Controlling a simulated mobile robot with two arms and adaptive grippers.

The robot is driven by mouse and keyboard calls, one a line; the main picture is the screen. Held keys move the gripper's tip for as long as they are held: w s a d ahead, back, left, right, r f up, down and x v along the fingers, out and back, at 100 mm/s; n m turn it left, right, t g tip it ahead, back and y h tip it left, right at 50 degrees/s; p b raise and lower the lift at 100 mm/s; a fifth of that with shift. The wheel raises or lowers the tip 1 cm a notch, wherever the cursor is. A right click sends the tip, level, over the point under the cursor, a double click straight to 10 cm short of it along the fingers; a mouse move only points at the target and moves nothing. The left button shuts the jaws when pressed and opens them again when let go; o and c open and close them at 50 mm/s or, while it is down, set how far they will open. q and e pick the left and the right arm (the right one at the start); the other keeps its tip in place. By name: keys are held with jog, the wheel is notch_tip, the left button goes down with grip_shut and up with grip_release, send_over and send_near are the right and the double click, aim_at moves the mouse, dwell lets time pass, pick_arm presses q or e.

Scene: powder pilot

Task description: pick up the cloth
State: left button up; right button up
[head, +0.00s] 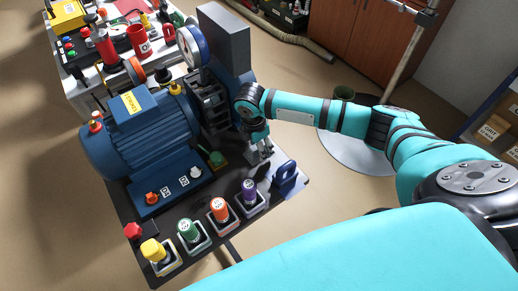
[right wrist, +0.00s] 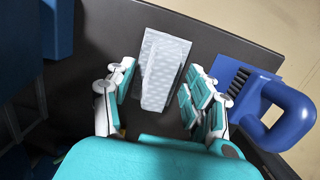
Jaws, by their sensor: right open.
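The cloth (right wrist: 160,72) is pale grey-white with a fine pattern and lies on the dark bench top, with a raised fold along its middle. In the right wrist view it sits between the spread fingers of my right gripper (right wrist: 158,98). The fingers are open on either side of the fold, with a gap on both sides. In the head view my right gripper (head: 258,152) points down at the bench beside the blue machine, and the cloth there is mostly hidden by it. My left gripper is not in view.
A blue brush with a loop handle (right wrist: 285,118) lies close to the right of my gripper. A blue motor (head: 145,135) and upright machine stand to the left. Several coloured-capped bottles, including a purple one (head: 249,190), line the bench's front edge.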

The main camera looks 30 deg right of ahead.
grip_shut()
notch_tip(320, 180, up, 10)
jog(key=shift+r+b, duration=0.1)
jog(key=shift+b, duration=0.45)
jog(key=c, duration=0.6)
grip_release()
jog(key=shift+c, duration=0.2)
jog(key=c, duration=0.5)
jog(key=shift+o, duration=0.2)
